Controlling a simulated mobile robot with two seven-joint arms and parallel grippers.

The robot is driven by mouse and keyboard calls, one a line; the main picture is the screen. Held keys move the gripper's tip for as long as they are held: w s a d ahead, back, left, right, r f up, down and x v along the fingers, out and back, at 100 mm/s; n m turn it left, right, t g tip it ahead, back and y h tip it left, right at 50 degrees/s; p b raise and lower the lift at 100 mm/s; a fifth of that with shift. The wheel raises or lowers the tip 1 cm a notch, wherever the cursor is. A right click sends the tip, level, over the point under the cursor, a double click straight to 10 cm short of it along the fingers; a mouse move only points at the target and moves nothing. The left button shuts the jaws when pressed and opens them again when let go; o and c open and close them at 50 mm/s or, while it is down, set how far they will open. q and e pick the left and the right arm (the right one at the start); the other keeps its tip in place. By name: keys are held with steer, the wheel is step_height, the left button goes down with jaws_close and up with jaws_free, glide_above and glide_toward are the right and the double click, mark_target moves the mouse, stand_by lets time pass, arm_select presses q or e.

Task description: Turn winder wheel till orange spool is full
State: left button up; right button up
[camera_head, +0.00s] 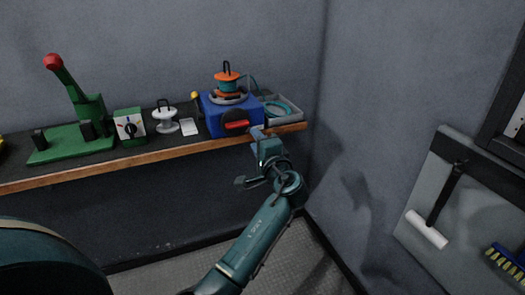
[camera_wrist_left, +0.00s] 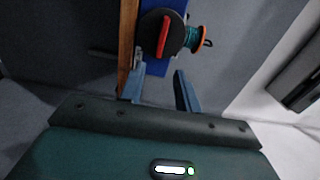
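The blue winder box (camera_head: 216,118) stands on the shelf near its right end. On its front is the black winder wheel (camera_head: 228,128) with a red handle (camera_head: 236,125). The orange spool (camera_head: 227,76) stands upright on top, with teal wire around its middle. My left gripper (camera_head: 258,132) is just right of the wheel at the shelf's front edge. In the left wrist view its fingers (camera_wrist_left: 159,78) are apart and empty, with the wheel (camera_wrist_left: 149,33) and red handle (camera_wrist_left: 165,36) beyond the tips. The spool (camera_wrist_left: 193,38) also shows there. My right gripper is out of view.
A grey tray (camera_head: 294,117) holding a teal coil (camera_head: 278,107) sits right of the winder, beside the wall. Left of it are a white card (camera_head: 188,127), white spool (camera_head: 165,119), dial box (camera_head: 129,127) and green lever press (camera_head: 70,142). The shelf has a wooden front edge (camera_head: 165,154).

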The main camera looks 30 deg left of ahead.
arm_select(q)
steer(key=shift+v, duration=2.15)
steer(key=shift+o, duration=0.5)
